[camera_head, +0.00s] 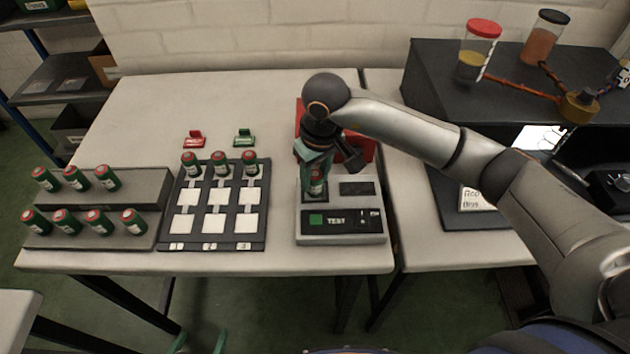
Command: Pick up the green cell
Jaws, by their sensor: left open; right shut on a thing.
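My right gripper (316,166) reaches in from the right and points down over the grey tester (341,238). It is shut on a green cell (316,186) that stands upright at the tester's left slot. The gripper hides part of this cell, so I cannot tell whether its base touches the slot. Three more green cells with red caps (220,162) stand in the back row of the dark tray (211,246). Several similar cells (97,221) stand on the grey stepped rack (150,180) at the left. My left gripper is out of view.
A red sign (193,139) and a green sign (244,137) stand behind the tray. A red box (361,150) is behind the tester. A dark bench with jars (479,52) is at the right. The table's back left area is clear.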

